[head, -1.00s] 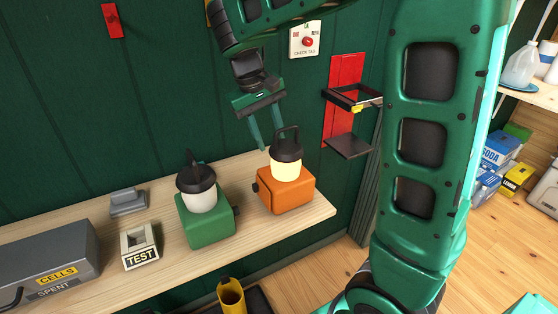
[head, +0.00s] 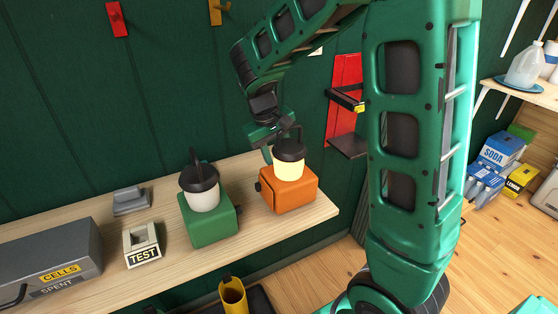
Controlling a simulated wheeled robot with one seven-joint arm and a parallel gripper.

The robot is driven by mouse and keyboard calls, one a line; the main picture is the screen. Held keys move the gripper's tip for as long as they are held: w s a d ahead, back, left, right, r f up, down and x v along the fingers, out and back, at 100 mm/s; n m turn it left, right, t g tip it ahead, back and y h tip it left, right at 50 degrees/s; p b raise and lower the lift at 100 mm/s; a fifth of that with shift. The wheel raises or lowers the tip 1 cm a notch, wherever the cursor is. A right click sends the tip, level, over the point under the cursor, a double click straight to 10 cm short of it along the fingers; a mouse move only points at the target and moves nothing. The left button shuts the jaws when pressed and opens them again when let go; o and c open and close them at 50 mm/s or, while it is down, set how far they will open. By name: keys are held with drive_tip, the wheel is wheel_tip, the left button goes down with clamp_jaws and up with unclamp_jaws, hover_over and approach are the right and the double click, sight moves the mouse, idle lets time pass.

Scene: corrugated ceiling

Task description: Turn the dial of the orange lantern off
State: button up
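The orange lantern (head: 290,189) stands upright near the right end of the wooden shelf. Its globe (head: 289,168) glows pale yellow under a dark cap and handle. A small dark knob (head: 258,187), seemingly its dial, sticks out on its left side. My gripper (head: 280,152) points down right behind the lantern's cap. One finger shows left of the cap, above the knob; the other is largely hidden by the cap and handle. I cannot tell whether it touches the lantern, nor how wide the fingers stand.
A green lantern (head: 208,219) with an unlit white globe stands to the left. Further left are a TEST block (head: 141,246), a grey holder (head: 130,202) and a grey CELLS box (head: 50,262). A red wall panel (head: 343,111) with a dark bracket is to the right.

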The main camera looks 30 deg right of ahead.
clamp_jaws()
drive_tip(key=shift+d+y, duration=0.1)
drive_tip(key=shift+y, duration=0.3)
drive_tip(key=shift+d+r+y, duration=0.1)
drive_tip(key=shift+d+y, duration=0.25)
drive_tip(key=shift+y, duration=0.55)
drive_tip(key=y, duration=0.3)
drive_tip(key=shift+d, duration=0.4)
drive_tip(key=y, duration=0.3)
drive_tip(key=shift+d+f, duration=0.25)
drive_tip(key=shift+d, duration=0.05)
drive_tip(key=shift+d+f+y, duration=0.15)
drive_tip(key=shift+f+y, duration=0.05)
drive_tip(key=shift+y, duration=1.4)
